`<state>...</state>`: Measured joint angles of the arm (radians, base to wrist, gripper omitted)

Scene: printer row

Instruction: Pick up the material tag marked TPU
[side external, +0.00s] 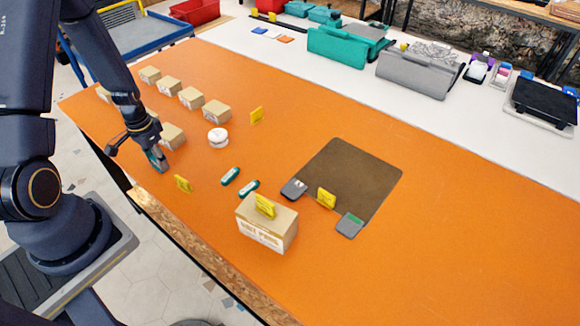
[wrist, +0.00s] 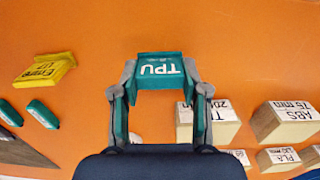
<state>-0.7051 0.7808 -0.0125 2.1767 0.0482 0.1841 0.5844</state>
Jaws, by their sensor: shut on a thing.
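The teal tag marked TPU (wrist: 160,67) is between the two fingertips of my gripper (wrist: 160,80) in the wrist view, with its white letters facing the camera. The fingers press on its left and right ends. In the side external view my gripper (side external: 157,160) is at the left part of the orange table, near its front edge, and the tag is mostly hidden by the fingers. I cannot tell whether the tag touches the table.
A yellow tag (side external: 183,183) stands just right of my gripper. Two green pieces (side external: 230,176) lie farther right. Cardboard boxes (side external: 171,136) stand behind my gripper, and a larger box (side external: 267,225) is at the front. A brown mat (side external: 350,180) lies on the orange table (side external: 440,240).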

